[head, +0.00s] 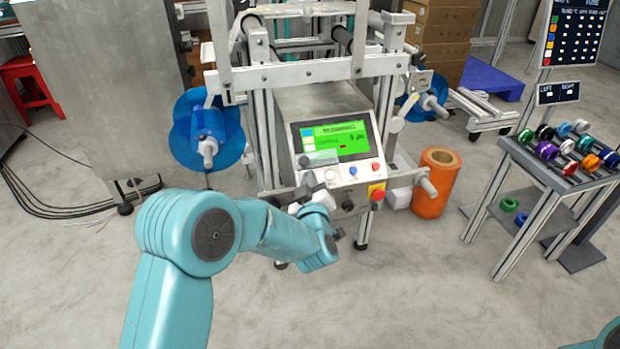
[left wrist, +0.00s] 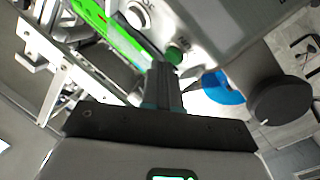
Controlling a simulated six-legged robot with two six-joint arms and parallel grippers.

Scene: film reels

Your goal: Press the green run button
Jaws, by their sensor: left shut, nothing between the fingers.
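The green run button (left wrist: 175,54) shows in the left wrist view on the pale control panel, right by the fingertips of my left gripper (left wrist: 161,70). I cannot tell whether the fingertips touch it. In the head view my left gripper (head: 309,182) is at the lower left of the panel (head: 340,178) and hides the green button. The gripper is shut and empty. The panel's screen (head: 336,136) is lit green. My right gripper is not in view.
A blue button (head: 353,171), a red button (head: 375,167) and a red stop knob on yellow (head: 377,193) sit further right on the panel. Blue reels (head: 204,130) flank the machine. An orange roll (head: 436,183) and a spool table (head: 562,172) stand right.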

